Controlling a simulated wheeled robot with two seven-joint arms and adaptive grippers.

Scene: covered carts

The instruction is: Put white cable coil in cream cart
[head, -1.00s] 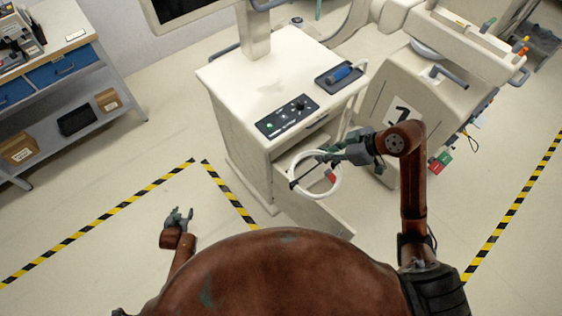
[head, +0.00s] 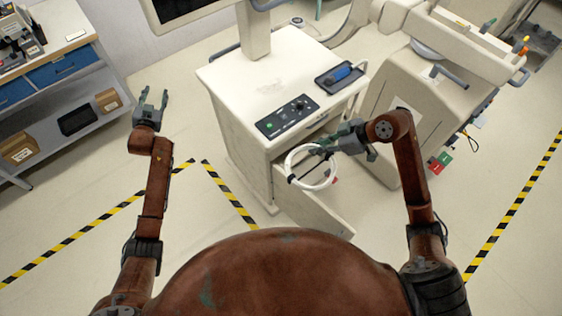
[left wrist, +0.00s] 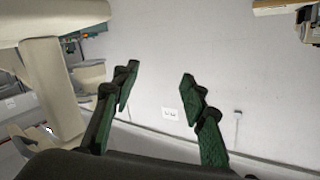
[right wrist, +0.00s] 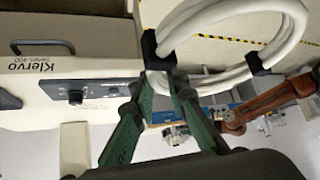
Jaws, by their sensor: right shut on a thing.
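The white cable coil (head: 301,183) has black ties and hangs from my right gripper (head: 325,146), which is shut on it. In the right wrist view the fingers (right wrist: 160,82) close at a black tie on the coil (right wrist: 205,18). The cream cart (head: 232,82) stands in the middle of the head view, with a black control panel on top. A drawer-like front (head: 315,212) stands out from its lower part; the coil is above it, and the inside is mostly hidden. My left gripper (head: 150,98) is open and empty, left of the cart.
A black tray (head: 338,77) with a blue-handled item lies on the cart top. A second cream machine (head: 440,95) stands close on the right. A shelf bench (head: 60,95) with boxes is at the far left. Yellow-black tape marks the floor, which is clear around the cart's left.

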